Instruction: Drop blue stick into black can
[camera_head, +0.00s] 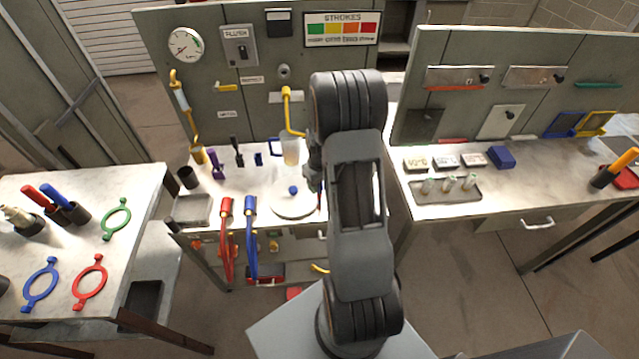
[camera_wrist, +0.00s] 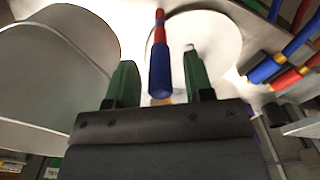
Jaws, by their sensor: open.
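My gripper (camera_wrist: 158,62) is open, with a green finger on each side of a stick (camera_wrist: 160,70). The stick is blue at its near end and red farther along. I cannot tell whether the fingers touch it. In the head view my arm hides most of the gripper. A small blue knob (camera_head: 293,189) shows there on a round white plate (camera_head: 290,210); I cannot tell if it is the same stick. An upright black can (camera_head: 187,179) stands at the left of the middle bench. On the left table, a blue-handled stick (camera_head: 55,196) and a red one stand in dark cans (camera_head: 77,213).
Red and blue hoses (camera_head: 249,235) hang at the middle bench's front edge. A metal tray (camera_head: 194,211) and a clear jug (camera_head: 290,151) are nearby. The panel (camera_head: 225,80) rises behind. The right bench holds blocks and a tray of small items (camera_head: 447,191).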

